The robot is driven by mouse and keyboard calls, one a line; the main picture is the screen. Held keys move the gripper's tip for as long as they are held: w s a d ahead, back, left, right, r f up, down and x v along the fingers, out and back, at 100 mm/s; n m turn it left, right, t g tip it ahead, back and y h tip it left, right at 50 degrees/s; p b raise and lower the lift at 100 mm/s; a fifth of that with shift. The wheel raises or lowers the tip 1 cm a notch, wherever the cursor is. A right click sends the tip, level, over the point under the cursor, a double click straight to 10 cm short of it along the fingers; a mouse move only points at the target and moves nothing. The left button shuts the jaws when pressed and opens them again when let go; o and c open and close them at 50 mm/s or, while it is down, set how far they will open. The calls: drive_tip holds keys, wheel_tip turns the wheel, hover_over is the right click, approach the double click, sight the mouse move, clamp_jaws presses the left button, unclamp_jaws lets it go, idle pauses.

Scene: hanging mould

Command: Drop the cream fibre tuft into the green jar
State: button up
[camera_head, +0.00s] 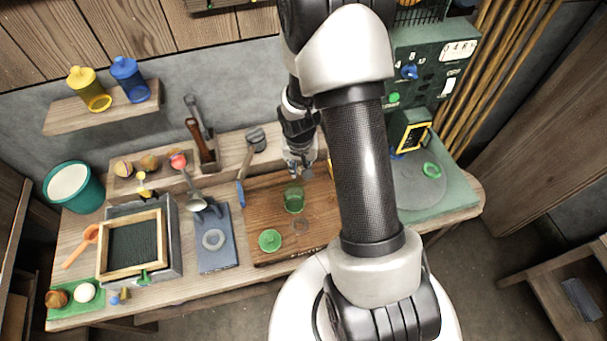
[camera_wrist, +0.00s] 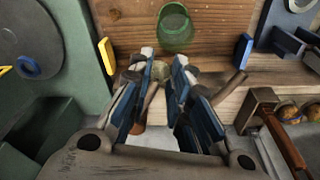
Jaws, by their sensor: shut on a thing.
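The green jar (camera_head: 294,199) is see-through and stands on the brown wooden board, near its middle. It also shows at the top of the wrist view (camera_wrist: 175,28). My gripper (camera_head: 300,166) is just behind the jar in the head view, pointing down. In the wrist view my gripper (camera_wrist: 163,62) has its fingertips close together, a little short of the jar. A small pale, dull cream tuft (camera_wrist: 160,71) shows between the fingers, held and partly hidden by them. I cannot make out the tuft in the head view.
A blue-grey mat (camera_head: 217,252) is further left. A green machine (camera_head: 430,60) stands right.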

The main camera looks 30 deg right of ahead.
sight(298, 174)
drive_tip(key=shift+w+a, duration=0.2)
drive_tip(key=shift+w, duration=0.05)
drive_tip(key=shift+f, duration=0.25)
wheel_tip(298, 174, down, 6)
drive_tip(key=b, duration=0.4)
drive_tip(key=shift+r+b, duration=0.25)
drive_tip(key=shift+b, duration=0.15)
drive_tip(key=o, duration=0.8)
drive_tip(key=shift+r, duration=0.1)
drive_tip(key=r, duration=0.4)
drive_tip(key=s+r, duration=0.1)
drive_tip(key=r, duration=0.3)
drive_tip(key=a+r, duration=0.1)
drive_tip(key=r, duration=0.2)
drive_tip(key=shift+s+r, duration=0.3)
drive_tip(key=shift+r, duration=0.1)
